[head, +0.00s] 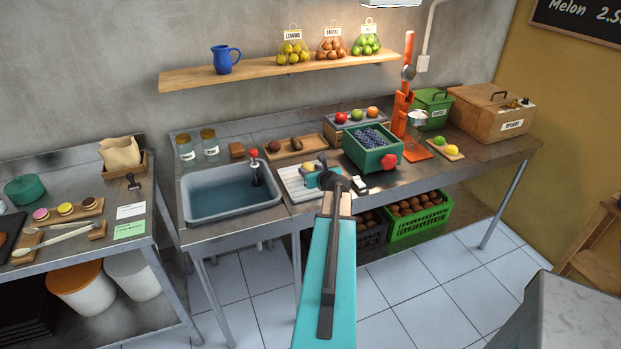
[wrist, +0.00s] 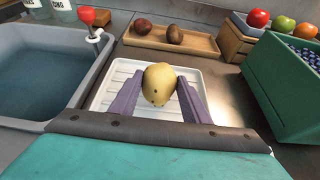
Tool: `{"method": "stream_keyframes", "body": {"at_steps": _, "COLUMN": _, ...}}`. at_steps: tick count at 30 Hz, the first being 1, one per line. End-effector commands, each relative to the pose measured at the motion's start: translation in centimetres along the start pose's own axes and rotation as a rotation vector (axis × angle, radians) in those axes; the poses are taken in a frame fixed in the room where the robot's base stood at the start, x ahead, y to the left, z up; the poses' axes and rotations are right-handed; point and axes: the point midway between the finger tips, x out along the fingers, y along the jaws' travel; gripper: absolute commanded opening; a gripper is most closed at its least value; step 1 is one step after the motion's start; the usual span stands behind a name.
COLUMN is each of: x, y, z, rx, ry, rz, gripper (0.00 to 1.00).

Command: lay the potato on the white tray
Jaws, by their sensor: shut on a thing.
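The pale yellow potato (wrist: 158,80) is between the two purple fingers of my gripper (wrist: 160,102), which is shut on it. In the head view the potato (head: 308,166) shows just past my gripper (head: 317,176), partly hidden by it. The white ribbed tray (wrist: 106,90) lies directly beneath and around the potato; in the head view the tray (head: 291,184) sits on the metal counter right of the sink. Whether the potato touches the tray or hangs just above it I cannot tell.
A sink (head: 225,195) with a red-topped tap (head: 255,166) is left of the tray. Behind the tray is a wooden board (head: 312,144) with two brown items. A green box (head: 359,155) of dark berries stands to the right. A narrow strip of counter between them is bare.

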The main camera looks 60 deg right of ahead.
Motion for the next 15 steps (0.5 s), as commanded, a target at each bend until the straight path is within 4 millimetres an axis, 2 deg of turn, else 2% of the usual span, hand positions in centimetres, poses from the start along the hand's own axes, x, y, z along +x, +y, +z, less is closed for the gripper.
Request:
{"method": "stream_keyframes", "body": {"at_steps": 1, "x": 0.3, "y": 0.0, "z": -0.8, "rx": 0.000, "ry": 0.000, "rz": 0.000, "gripper": 0.14}}
{"method": "stream_keyframes", "body": {"at_steps": 6, "x": 0.7, "y": 0.0, "z": -1.8, "rx": 0.000, "ry": -0.001, "rz": 0.000, "gripper": 0.14}}
{"method": "stream_keyframes", "body": {"at_steps": 15, "x": 0.8, "y": 0.0, "z": -1.9, "rx": 0.000, "ry": -0.001, "rz": 0.000, "gripper": 0.14}}
